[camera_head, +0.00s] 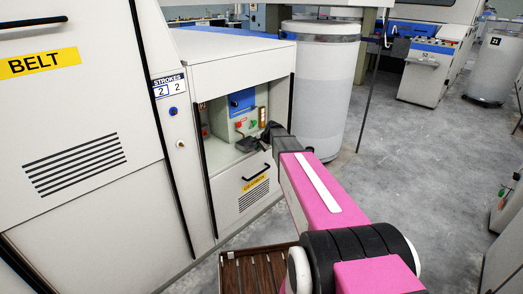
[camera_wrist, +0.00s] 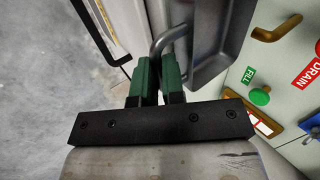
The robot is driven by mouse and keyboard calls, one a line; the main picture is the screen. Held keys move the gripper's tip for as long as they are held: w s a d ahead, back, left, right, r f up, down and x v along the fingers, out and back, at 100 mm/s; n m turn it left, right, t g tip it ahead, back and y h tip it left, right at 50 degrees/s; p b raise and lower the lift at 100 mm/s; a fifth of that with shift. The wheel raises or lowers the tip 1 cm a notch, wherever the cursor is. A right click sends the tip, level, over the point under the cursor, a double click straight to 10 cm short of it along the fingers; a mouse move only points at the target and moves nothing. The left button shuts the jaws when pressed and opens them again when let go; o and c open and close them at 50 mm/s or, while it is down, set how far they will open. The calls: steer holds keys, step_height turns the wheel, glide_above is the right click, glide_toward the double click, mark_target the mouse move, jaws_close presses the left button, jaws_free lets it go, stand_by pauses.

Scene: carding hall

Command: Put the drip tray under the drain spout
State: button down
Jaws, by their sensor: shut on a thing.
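In the wrist view, my gripper (camera_wrist: 157,78) has its green fingers closed on the bent grey handle (camera_wrist: 168,40) of a dark grey tray, the drip tray (camera_wrist: 222,48). The tray lies to the right of the fingers and is partly cut off by the top edge. A brass spout (camera_wrist: 277,28) sticks out of a pale panel beside a red DRAIN label (camera_wrist: 308,75), to the right of the tray and apart from it in the picture. In the head view, my gripper (camera_head: 268,138) reaches the open cabinet recess, with the dark tray (camera_head: 246,145) at its mouth.
The recess holds a pale unit (camera_head: 232,128) with small knobs. In the wrist view, a green knob (camera_wrist: 260,96) sits by a FILL label. A drawer front (camera_head: 255,185) is below the recess. A large grey can (camera_head: 322,90) stands right of the cabinet.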

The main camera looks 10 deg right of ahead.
steer(key=shift+w+a, duration=0.5)
steer(key=shift+w, duration=0.2)
steer(key=shift+w+a, duration=0.5)
steer(key=shift+w, duration=0.2)
steer(key=shift+f, duration=0.15)
steer(key=c, duration=1.1)
jaws_free()
steer(key=shift+c, duration=0.2)
steer(key=v, duration=1.1)
steer(key=s+f+n+g+h, duration=0.2)
steer(key=s+f+n, duration=0.3)
steer(key=s, duration=1.1)
steer(key=s+a+f+n+g+h, duration=0.1)
steer(key=s+f+n, duration=0.4)
steer(key=s, duration=1.2)
steer(key=shift+f+g+h, duration=0.45)
steer(key=shift+g+h, duration=0.15)
steer(key=shift+g, duration=0.6)
